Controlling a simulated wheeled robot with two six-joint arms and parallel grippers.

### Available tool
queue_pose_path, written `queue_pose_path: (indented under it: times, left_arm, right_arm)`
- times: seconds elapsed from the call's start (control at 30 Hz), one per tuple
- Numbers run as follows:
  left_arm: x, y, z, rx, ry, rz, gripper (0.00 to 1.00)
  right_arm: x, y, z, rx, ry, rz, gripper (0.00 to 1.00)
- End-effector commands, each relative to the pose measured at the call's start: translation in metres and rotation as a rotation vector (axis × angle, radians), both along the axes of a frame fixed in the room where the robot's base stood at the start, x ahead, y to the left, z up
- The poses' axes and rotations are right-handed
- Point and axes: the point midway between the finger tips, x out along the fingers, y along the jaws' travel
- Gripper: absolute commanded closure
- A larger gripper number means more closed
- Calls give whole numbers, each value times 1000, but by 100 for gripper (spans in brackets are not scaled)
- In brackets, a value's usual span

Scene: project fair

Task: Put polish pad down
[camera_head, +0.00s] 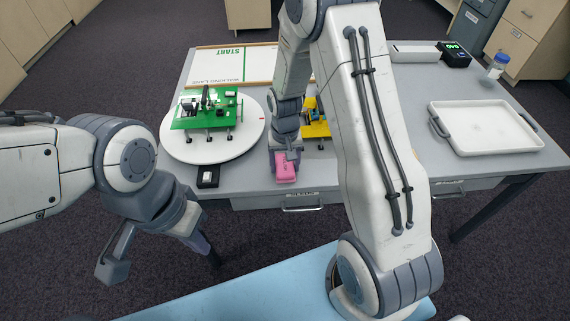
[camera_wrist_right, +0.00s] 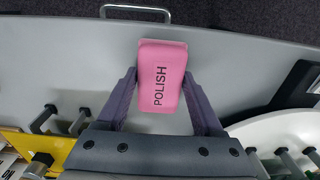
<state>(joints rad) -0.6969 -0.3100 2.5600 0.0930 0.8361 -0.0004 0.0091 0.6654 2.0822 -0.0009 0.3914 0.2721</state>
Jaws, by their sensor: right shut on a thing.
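The pink polish pad (camera_head: 286,170), marked POLISH, is between the fingers of my right gripper (camera_head: 286,158), near the front edge of the grey table (camera_head: 245,188). The right wrist view shows the pad (camera_wrist_right: 161,75) clasped by both fingers of the right gripper (camera_wrist_right: 161,95), with the table surface behind it. I cannot tell whether the pad touches the table. My left gripper (camera_head: 115,262) is at the lower left, off the table and apart from the pad. I cannot tell whether its jaws are open.
A white round turntable (camera_head: 175,150) bears a green board (camera_head: 200,122) left of the pad. A small black device (camera_head: 208,177) sits at the front edge. A yellow model (camera_head: 315,129) stands behind my right arm.

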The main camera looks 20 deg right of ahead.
Motion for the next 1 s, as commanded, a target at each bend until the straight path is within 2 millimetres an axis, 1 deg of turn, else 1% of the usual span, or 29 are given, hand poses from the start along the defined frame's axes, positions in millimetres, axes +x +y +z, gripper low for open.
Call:
queue_pose_path:
  times: [0.27,0.4,0.43,0.47,0.5,0.8,0.93,1.0]
  left_arm:
    - [0,0,0,0,0,0,100]
    - [0,0,-3,0,0,0,100]
    - [0,0,-2,0,0,0,100]
    - [0,0,-2,0,0,0,100]
    - [0,0,-2,0,0,0,100]
    - [0,0,-1,0,0,0,100]
    - [0,0,1,0,0,0,100]
    - [0,0,1,0,0,0,100]
  right_arm:
    - [1,0,-2,0,-2,0,76]
    - [1,0,-7,-1,-2,0,76]
    - [1,0,-5,0,-2,0,20]
    - [1,0,-5,0,-2,0,8]
    - [1,0,-5,0,-2,0,1]
    - [1,0,-4,0,-2,0,1]
    - [1,0,6,0,-4,0,1]
    - [2,0,18,0,-6,0,1]
